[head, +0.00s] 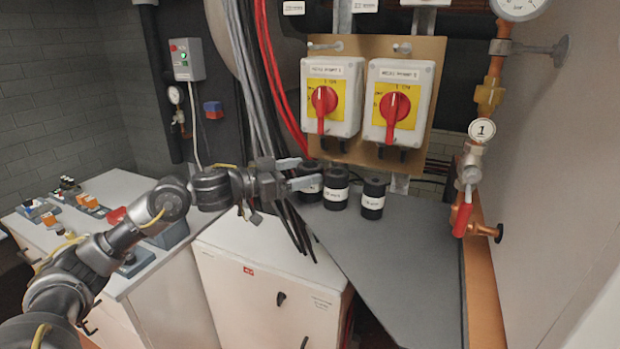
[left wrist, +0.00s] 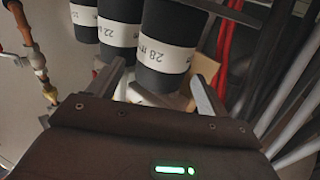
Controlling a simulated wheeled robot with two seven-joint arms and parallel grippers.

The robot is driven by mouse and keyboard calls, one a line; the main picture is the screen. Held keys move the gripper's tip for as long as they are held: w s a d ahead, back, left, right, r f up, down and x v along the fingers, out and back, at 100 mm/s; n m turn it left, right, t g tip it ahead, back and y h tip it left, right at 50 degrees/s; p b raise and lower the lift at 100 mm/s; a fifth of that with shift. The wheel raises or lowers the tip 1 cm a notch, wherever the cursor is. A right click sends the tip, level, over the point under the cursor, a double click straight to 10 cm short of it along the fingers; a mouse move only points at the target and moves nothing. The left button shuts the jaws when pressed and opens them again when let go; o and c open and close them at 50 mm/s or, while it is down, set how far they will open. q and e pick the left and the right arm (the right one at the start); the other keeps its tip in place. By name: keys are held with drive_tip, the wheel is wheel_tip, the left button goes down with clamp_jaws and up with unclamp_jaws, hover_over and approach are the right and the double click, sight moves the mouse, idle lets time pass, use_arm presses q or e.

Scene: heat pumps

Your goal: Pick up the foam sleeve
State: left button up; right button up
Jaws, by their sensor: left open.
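Three black foam sleeves with white labels stand upright in a row on the grey worktop: the left one (head: 309,169), the middle one (head: 336,188) and the right one (head: 372,198). My left gripper (head: 305,173) is open at the left sleeve, and its fingers partly hide that sleeve. In the left wrist view the sleeve labelled 28 (left wrist: 168,40) lies ahead between the two open fingers (left wrist: 160,90). I cannot tell whether the fingers touch it. The sleeve labelled 22 (left wrist: 118,35) and a third sleeve (left wrist: 84,20) stand beside it. My right gripper is not in view.
The grey worktop (head: 400,265) is clear in front of the sleeves. Two red rotary switches (head: 323,100) on a panel hang above them. Black and red cables (head: 275,80) run down close to my left gripper. A pipe with a red-handled valve (head: 463,215) stands at the right.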

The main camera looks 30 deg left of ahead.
use_arm(q)
drive_tip(key=shift+s, duration=0.1)
drive_tip(key=c, duration=0.7)
drive_tip(key=shift+r, duration=0.1)
drive_tip(key=shift+r+b, duration=0.45)
drive_tip(key=shift+r, duration=1)
drive_tip(key=shift+b+v, duration=7.75)
drive_tip(key=shift+v, duration=1.2)
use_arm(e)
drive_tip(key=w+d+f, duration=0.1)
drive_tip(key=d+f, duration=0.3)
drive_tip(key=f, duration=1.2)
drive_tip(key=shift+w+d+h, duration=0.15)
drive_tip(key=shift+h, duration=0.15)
